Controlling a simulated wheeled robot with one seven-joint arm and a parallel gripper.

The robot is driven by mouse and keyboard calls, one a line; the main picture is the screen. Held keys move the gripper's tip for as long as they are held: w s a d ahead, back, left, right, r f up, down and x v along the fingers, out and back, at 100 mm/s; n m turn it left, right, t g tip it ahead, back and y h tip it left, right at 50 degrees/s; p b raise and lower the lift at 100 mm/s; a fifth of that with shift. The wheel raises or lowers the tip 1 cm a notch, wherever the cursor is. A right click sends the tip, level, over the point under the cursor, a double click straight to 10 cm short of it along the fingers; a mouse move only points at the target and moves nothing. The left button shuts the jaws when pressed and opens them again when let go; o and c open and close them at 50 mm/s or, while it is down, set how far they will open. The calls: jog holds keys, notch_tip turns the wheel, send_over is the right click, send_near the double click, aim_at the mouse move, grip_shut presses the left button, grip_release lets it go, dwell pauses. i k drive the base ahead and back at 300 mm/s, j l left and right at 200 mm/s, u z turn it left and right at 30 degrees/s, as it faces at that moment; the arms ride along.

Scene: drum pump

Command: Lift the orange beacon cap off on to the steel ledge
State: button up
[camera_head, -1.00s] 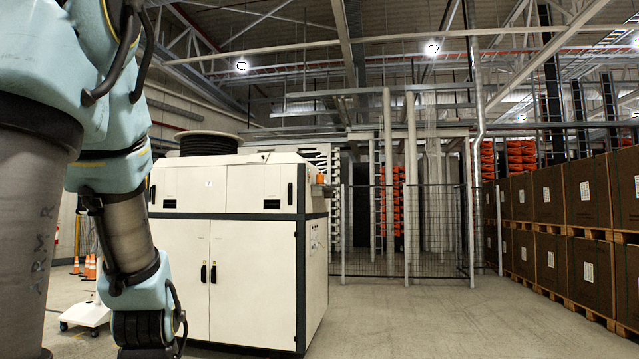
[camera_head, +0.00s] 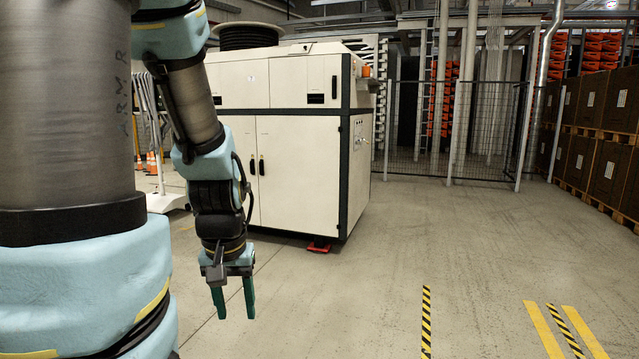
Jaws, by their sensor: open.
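The small orange beacon cap (camera_head: 365,71) shows at the upper right edge of the white cabinet (camera_head: 295,130), on its right side. A narrow grey shape beside and just below it looks like the steel ledge (camera_head: 377,83); it is too small to make out clearly. My gripper (camera_head: 235,308) hangs pointing down in front of the cabinet, at lower left. Its two green fingers are apart with nothing between them. It is well below and to the left of the cap in the picture, and apart from it.
A black coil (camera_head: 248,36) sits on the cabinet top. A red foot (camera_head: 319,247) is at the cabinet's base. A mesh fence (camera_head: 440,130) stands behind, and stacked brown boxes (camera_head: 600,110) on pallets line the right. The floor (camera_head: 380,270) right of my gripper is clear, with striped markings.

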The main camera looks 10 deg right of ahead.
aim_at(365, 70)
jog(key=i+l+z, duration=0.75)
jog(key=i, duration=0.15)
jog(key=i+z, duration=0.5)
jog(key=i, duration=1.85)
jog(key=i+u, duration=0.2)
jog(key=i, duration=0.25)
jog(key=i+l+u, duration=0.15)
jog(key=i, duration=0.3)
jog(key=i+l+u, duration=0.2)
jog(key=i, duration=0.25)
jog(key=i+l+u, duration=0.2)
jog(key=i+l, duration=0.15)
jog(key=i+l+u, duration=0.2)
jog(key=u, duration=0.2)
jog(key=i+l+u, duration=0.3)
jog(key=u, duration=0.15)
jog(key=i+l+u, duration=0.2)
jog(key=l+u, duration=0.2)
jog(key=i+l+u, duration=0.15)
jog(key=l+u, duration=0.7)
jog(key=i, duration=0.05)
